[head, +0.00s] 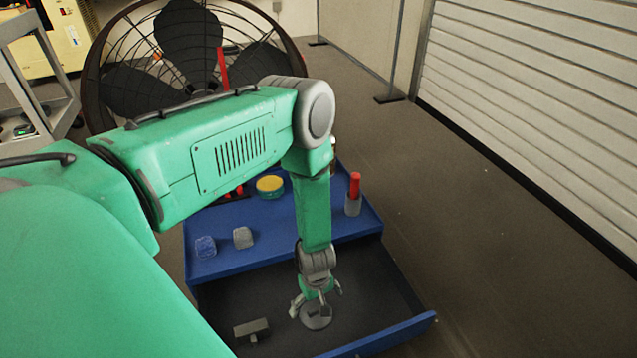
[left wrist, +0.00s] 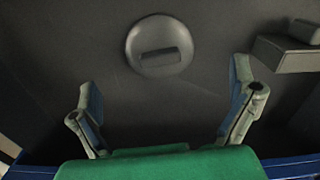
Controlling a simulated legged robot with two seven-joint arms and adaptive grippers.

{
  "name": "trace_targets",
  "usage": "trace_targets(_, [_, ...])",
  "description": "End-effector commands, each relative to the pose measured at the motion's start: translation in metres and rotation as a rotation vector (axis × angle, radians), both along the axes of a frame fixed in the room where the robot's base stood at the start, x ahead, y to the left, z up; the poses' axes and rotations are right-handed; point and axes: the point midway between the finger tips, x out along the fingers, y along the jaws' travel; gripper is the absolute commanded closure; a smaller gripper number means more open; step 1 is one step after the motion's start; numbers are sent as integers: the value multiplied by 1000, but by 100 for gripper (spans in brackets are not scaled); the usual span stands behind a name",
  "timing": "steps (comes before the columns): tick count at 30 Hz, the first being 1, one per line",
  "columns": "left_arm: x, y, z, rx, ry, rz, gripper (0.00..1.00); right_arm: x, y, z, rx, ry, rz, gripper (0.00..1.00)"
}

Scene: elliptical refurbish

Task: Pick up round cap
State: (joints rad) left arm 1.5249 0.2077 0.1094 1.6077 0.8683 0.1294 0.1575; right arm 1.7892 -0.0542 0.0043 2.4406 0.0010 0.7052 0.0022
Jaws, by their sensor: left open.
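The round cap is a grey disc with a raised bar handle across its middle. In the left wrist view the round cap (left wrist: 159,46) lies flat on the dark drawer floor, ahead of and between my fingers, apart from them. In the head view the cap (head: 316,316) lies in the open drawer, partly hidden by my gripper. My left gripper (head: 317,296) points down over it, and its fingers also show spread and empty in the left wrist view (left wrist: 168,100). My right gripper is in neither view.
A grey T-shaped block (head: 251,329) lies in the drawer to the left of the cap. The drawer's blue front edge (head: 385,336) borders the space.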

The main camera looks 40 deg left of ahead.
Motion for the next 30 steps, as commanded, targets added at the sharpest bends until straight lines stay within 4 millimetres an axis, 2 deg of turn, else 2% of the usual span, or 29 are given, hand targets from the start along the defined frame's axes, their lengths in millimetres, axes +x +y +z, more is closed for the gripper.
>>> trace_targets(1, [0, 0, -8, -1, -1, 0, 0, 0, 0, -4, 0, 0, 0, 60])
trace_targets(8, [1, 0, -19, 1, -1, -2, 0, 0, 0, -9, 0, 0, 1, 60])
trace_targets(17, [3, 1, -62, 2, -1, -3, 0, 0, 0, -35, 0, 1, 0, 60])
trace_targets(24, [3, 1, -64, 1, -1, -2, 0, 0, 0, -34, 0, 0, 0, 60])
trace_targets(25, [3, 1, -64, 1, 0, -2, 4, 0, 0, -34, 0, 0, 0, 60])
trace_targets(28, [3, 1, -63, 1, 0, -2, 39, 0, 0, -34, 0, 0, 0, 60])
trace_targets(29, [3, 1, -64, 1, 0, -2, 46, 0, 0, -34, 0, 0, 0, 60])
trace_targets(30, [3, 1, -64, 1, 0, -2, 46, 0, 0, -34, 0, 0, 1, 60])
